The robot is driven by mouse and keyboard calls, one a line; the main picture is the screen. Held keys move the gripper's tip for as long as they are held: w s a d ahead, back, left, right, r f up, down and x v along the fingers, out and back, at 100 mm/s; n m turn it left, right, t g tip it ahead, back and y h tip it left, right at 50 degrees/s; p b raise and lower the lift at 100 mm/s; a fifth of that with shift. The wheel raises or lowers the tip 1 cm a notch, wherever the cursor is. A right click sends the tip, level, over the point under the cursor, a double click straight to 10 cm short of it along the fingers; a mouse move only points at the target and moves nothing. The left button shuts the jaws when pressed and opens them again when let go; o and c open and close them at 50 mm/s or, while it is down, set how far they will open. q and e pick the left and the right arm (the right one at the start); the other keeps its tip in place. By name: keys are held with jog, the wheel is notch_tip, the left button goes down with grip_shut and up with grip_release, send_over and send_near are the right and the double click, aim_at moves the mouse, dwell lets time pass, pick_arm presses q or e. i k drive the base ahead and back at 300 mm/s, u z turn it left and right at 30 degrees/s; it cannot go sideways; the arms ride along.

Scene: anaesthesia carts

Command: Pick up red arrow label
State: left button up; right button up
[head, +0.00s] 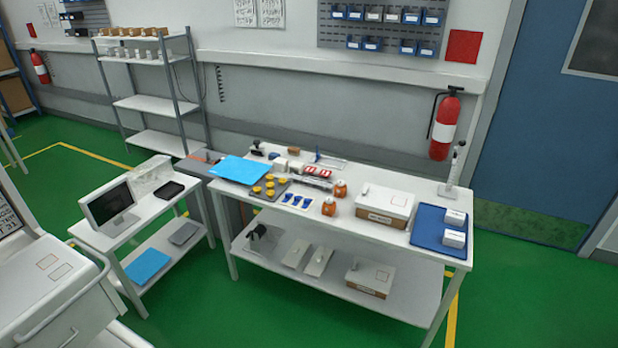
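Small red pieces with white marks (318,171) sit together near the back middle of the white worktable (451,256). They are too small to tell whether any of them is a red arrow label. A larger plain red square (463,46) is on the wall above the fire extinguisher, with no arrow visible on it. Neither of my grippers is in view.
The worktable also holds a blue sheet (240,169), yellow pieces on a grey plate, blue pieces, orange containers, a white-topped box (385,203) and a blue tray (424,236). A monitor table (124,232) and white cart (45,283) stand left. Green floor between is clear.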

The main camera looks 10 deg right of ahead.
aim_at(311, 169)
jog(key=u, duration=0.55)
jog(key=i, duration=0.5)
jog(key=u, duration=0.7)
jog(key=i, duration=0.7)
jog(key=z, duration=0.1)
